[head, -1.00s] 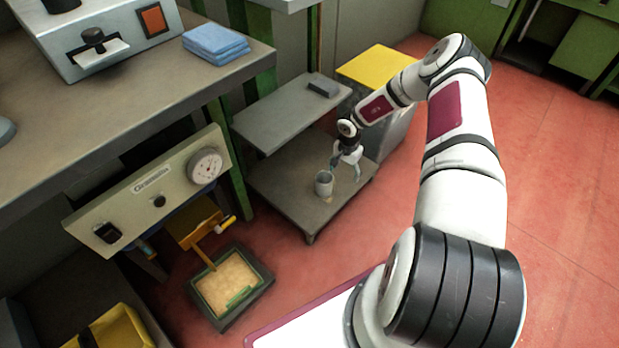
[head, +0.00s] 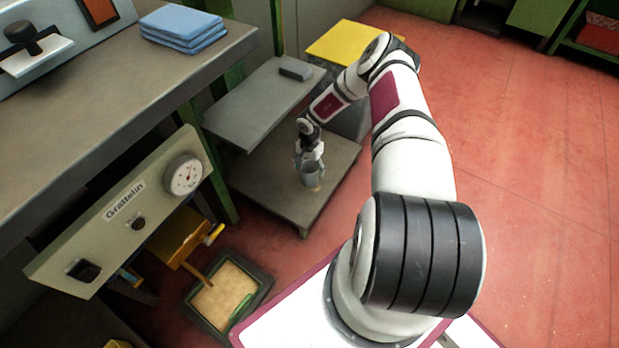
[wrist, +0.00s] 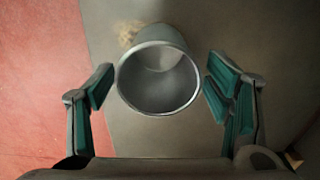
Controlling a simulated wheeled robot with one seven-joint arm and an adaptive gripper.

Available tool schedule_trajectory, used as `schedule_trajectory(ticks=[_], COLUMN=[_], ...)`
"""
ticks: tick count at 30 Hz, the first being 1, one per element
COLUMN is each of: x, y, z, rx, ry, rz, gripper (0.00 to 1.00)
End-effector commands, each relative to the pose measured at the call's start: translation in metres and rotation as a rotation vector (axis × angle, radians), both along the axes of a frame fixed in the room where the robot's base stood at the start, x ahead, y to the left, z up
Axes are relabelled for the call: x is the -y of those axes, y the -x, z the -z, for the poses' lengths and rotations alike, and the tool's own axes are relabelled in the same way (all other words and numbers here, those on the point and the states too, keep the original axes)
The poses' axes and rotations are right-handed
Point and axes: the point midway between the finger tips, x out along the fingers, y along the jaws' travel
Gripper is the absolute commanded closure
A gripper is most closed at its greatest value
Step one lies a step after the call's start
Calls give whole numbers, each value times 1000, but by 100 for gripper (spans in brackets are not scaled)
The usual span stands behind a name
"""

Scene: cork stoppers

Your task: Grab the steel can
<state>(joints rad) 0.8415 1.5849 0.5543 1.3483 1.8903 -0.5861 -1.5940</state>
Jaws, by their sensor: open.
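The steel can (head: 311,175) is a small grey open-topped cylinder standing upright on the low grey platform (head: 330,190). In the wrist view the can (wrist: 157,105) shows its open rim toward the camera, and it looks empty. My gripper (head: 309,160) is right at the can in the head view. In the wrist view my gripper (wrist: 158,88) is open, with one green-padded finger on each side of the can. A gap shows between each finger and the can wall, narrower on the left. Nothing is held.
A higher grey shelf (head: 262,103) with a dark block (head: 296,72) stands just left of my arm. A yellow-topped box (head: 343,42) is behind. A framed tray (head: 226,293) lies on the red floor. Open floor (head: 540,170) spreads to the right.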

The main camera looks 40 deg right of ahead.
Motion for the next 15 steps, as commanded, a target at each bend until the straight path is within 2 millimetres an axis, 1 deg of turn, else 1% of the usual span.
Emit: schedule_trajectory(ticks=[5,8,15], x=[0,-1,-2], y=[0,1,1], z=[8,16,49], rx=[0,-1,-1], ry=[0,0,0], rz=[-1,0,-1], gripper=[28,28,28])
